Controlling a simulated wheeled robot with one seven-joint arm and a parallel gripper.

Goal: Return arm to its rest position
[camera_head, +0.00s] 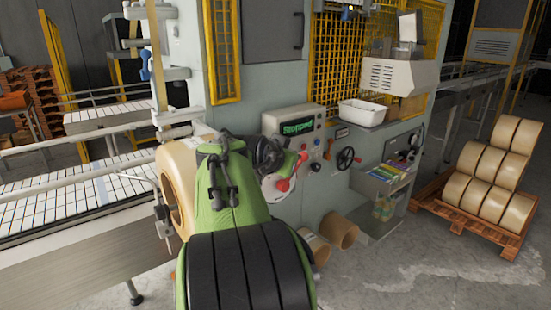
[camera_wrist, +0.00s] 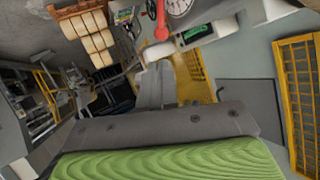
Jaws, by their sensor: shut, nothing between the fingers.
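My green and black arm (camera_head: 230,215) rises in front of the case packer (camera_head: 255,100) in the head view and covers part of its front. My gripper (camera_wrist: 158,68) shows in the wrist view as grey fingers, shut and empty, pointing up the picture. In the head view the gripper is hard to make out behind my arm. The wrist view is strongly tilted, and a red lever (camera_wrist: 161,20) shows beyond the fingertips. That red lever (camera_head: 284,184) also shows just right of my arm in the head view.
The green-lettered display (camera_head: 297,127) appears to read "Stopped". A large tan roll (camera_head: 175,190) and a conveyor (camera_head: 75,205) stand left of my arm. A white bin (camera_head: 361,113) sits on a ledge. Tape rolls (camera_head: 487,170) fill a pallet at right.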

